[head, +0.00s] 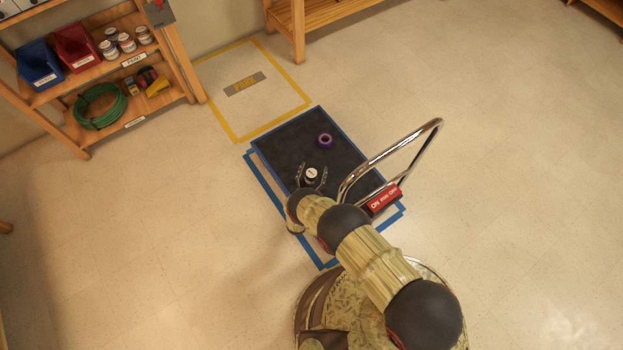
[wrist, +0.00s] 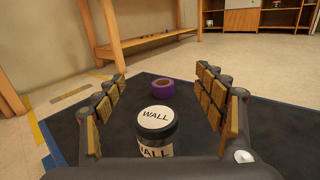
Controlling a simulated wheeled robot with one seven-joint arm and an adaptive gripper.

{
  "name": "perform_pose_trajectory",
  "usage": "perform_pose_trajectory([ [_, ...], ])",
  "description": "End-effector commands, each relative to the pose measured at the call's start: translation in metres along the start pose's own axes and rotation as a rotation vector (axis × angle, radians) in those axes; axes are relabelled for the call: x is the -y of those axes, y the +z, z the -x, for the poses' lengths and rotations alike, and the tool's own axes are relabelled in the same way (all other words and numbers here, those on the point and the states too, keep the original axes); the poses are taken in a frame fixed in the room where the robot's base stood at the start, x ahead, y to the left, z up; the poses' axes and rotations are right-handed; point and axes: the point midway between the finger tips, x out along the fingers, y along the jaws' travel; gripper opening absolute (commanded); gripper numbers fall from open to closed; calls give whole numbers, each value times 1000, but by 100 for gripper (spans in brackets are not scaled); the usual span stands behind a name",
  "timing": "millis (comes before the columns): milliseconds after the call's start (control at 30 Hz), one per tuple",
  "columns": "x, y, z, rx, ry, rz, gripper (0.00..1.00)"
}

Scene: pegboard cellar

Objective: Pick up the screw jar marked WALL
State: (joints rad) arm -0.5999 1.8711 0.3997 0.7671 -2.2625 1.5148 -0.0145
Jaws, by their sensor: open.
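The screw jar marked WALL (wrist: 155,121) is dark with a white label on its lid and another on its side. It stands upright on a dark platform of a cart (head: 283,143). The jar also shows in the head view (head: 312,174), between the fingertips. My gripper (head: 312,178) is open, with one finger on each side of the jar; in the wrist view (wrist: 160,105) a gap shows between the jar and each finger. The jar's lower part is cut off by the gripper body in the wrist view.
A purple tape roll (head: 325,140) lies on the platform beyond the jar. The cart's chrome handle (head: 399,155) with a red tag (head: 384,199) rises at the right. A shelf (head: 95,70) with bins and jars stands at upper left. Open floor (head: 510,190) lies right.

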Motion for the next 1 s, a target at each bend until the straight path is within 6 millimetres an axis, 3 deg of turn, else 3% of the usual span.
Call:
perform_pose_trajectory([
  [33, 4, -21, 18, -5, 44, 19, 70],
  [100, 6, -40, 36, -10, 94, 37, 70],
  [233, 10, -61, 59, -13, 155, 56, 70],
  [333, 10, -68, 65, -14, 175, 61, 70],
  [733, 4, -72, 34, -14, 179, 63, 70],
  [1000, -5, -75, -2, -15, 177, 64, 70],
])
